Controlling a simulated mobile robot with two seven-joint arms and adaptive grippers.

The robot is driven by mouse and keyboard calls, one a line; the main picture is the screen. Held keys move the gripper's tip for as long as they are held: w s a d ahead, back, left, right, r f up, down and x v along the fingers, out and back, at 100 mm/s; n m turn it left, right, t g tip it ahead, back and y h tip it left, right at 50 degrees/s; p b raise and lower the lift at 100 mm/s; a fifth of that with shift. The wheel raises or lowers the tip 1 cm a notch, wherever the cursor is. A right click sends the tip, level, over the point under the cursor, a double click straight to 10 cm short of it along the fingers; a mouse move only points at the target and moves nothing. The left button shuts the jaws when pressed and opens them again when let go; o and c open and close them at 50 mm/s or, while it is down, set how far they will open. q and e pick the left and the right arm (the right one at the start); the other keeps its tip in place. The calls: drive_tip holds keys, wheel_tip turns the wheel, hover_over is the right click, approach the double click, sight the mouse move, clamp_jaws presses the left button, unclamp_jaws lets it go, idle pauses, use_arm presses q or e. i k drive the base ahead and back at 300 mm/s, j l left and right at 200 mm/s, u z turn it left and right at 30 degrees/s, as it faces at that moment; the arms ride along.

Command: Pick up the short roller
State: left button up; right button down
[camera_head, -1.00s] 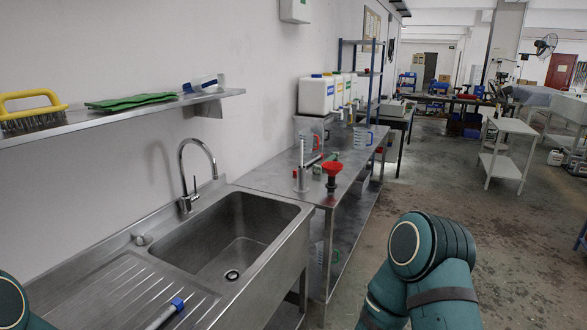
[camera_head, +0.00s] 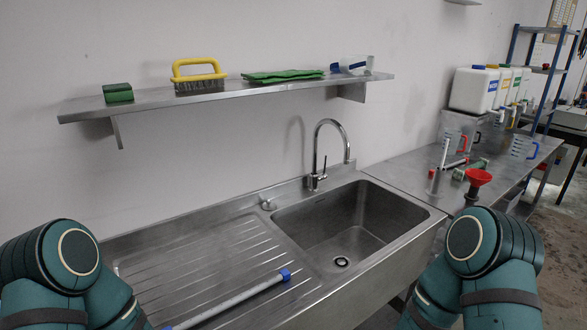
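A grey-white rod with blue ends, roller-like, lies at a slant on the ribbed drainboard left of the sink basin; I call it the roller (camera_head: 235,302). Its far blue end is near the basin, and its near blue end is at the bottom edge of the view. I cannot tell whether it is the short one. Only the teal upper links of my two arms show, at the lower left and lower right. Neither gripper is in view.
The steel sink (camera_head: 338,240) has a tall tap (camera_head: 322,150) behind it. A wall shelf (camera_head: 230,90) above holds a green block, a yellow brush and green cloths.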

sight(459, 175)
drive_tip(key=i+l+u, duration=0.2)
drive_tip(key=l, duration=0.25)
drive_tip(key=l+u, duration=0.25)
drive_tip(key=l, duration=0.2)
drive_tip(key=i+l, duration=0.1)
drive_tip(key=l, duration=0.4)
drive_tip(key=i+l+u, duration=0.1)
drive_tip(key=l, duration=0.4)
drive_tip(key=i+l, duration=0.1)
drive_tip(key=l, duration=0.7)
drive_tip(key=i+l, duration=0.1)
drive_tip(key=l, duration=1.55)
drive_tip(key=i+l, duration=0.15)
drive_tip(key=l, duration=0.65)
drive_tip(key=i+l, duration=0.1)
drive_tip(key=l, duration=0.75)
drive_tip(key=i+l, duration=0.1)
drive_tip(key=l, duration=0.7)
